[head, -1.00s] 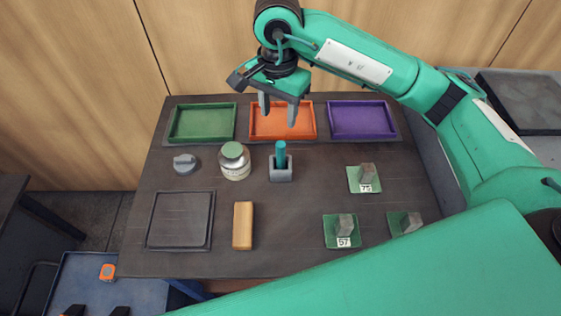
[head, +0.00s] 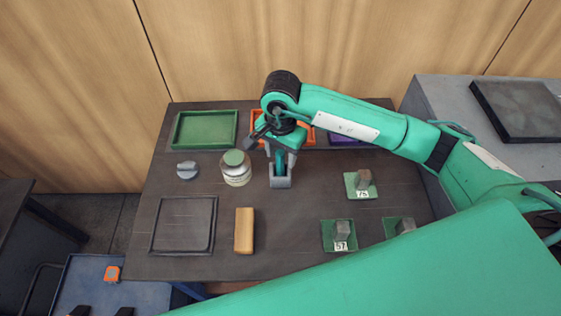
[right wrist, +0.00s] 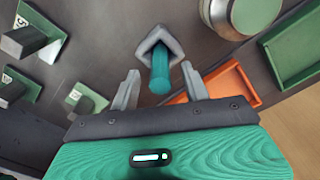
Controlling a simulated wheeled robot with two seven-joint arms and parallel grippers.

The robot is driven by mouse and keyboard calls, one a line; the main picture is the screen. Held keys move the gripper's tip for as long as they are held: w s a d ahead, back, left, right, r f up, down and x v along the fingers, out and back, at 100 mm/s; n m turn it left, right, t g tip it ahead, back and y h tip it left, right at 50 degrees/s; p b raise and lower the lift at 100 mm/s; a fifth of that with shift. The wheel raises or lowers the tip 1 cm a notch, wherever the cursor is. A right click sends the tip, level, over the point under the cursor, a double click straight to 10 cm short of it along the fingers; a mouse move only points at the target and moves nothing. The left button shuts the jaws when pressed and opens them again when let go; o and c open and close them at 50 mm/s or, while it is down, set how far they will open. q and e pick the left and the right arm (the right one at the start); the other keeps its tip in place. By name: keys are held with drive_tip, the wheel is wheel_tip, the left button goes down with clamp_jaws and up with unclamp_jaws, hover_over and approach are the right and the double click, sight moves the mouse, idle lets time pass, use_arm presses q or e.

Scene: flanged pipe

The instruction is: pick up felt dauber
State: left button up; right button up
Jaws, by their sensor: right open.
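The felt dauber, a teal cylinder (head: 280,162), stands upright in a grey holder (head: 281,183) near the middle of the table. My right gripper (head: 280,160) points down over it, open, with one finger on each side in the head view. In the right wrist view the dauber (right wrist: 160,76) and its holder (right wrist: 158,47) show between and beyond the fingertips (right wrist: 162,82). I see no contact between the fingers and the dauber. The dauber's lower end is hidden in the holder. My left gripper is not in view.
A jar with a green lid (head: 236,170) stands just left of the holder. Behind are green (head: 204,145), orange (head: 311,138) and purple trays, the last two partly covered by my arm. A tan block (head: 244,231) lies in front. Weights on green pads (head: 363,195) stand right.

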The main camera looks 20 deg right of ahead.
drive_tip(key=shift+f, duration=0.7)
clamp_jaws()
drive_tip(key=shift+r, duration=0.1)
wheel_tip(320, 180, up, 20)
drive_tip(key=b, duration=0.3)
